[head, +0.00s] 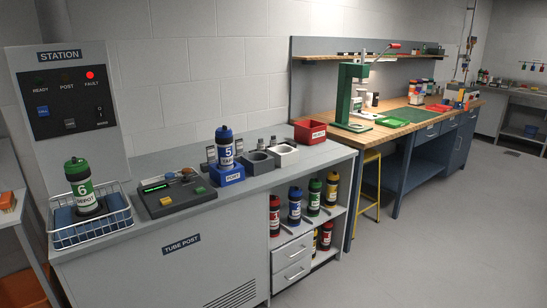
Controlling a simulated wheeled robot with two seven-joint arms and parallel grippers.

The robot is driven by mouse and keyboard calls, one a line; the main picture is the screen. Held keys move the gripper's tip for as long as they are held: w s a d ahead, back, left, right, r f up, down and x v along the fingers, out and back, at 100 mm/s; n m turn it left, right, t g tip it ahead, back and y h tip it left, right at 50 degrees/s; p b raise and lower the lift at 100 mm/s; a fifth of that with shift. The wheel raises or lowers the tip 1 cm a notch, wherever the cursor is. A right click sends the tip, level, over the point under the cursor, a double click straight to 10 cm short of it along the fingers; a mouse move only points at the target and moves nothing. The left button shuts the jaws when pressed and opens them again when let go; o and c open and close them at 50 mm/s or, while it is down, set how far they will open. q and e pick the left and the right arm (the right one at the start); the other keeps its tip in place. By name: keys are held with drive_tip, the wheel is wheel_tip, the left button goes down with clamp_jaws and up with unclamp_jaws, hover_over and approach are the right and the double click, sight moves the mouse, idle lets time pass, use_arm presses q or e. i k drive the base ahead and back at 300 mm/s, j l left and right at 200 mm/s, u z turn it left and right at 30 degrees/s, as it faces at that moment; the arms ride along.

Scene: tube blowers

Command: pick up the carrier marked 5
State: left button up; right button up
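The carrier marked 5 (224,150) is a dark blue-capped cylinder with a white band bearing a blue 5. It stands upright in a blue holder (227,176) with a small white label, on the grey counter. Its lower end is hidden inside the holder. Neither of my grippers is in view.
A green-capped carrier marked 6 (82,190) stands in a wire basket (92,226) at left. A control box (174,196), a grey holder (257,162), a white holder (284,153) and a red bin (310,132) share the counter. Several carriers stand on shelves below. The floor at right is clear.

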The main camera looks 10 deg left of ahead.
sight(224, 141)
drive_tip(key=i+z, duration=0.25)
drive_tip(key=i, duration=0.55)
drive_tip(key=i+j+z, duration=0.1)
drive_tip(key=i+z, duration=0.2)
drive_tip(key=i, duration=0.5)
drive_tip(key=i+l+u, duration=0.1)
drive_tip(key=i+u, duration=0.2)
drive_tip(key=i, duration=0.4)
drive_tip(key=i+u, duration=0.7)
drive_tip(key=u, duration=0.2)
drive_tip(key=i+l+u, duration=0.25)
drive_tip(key=u, duration=0.2)
drive_tip(key=i, duration=0.1)
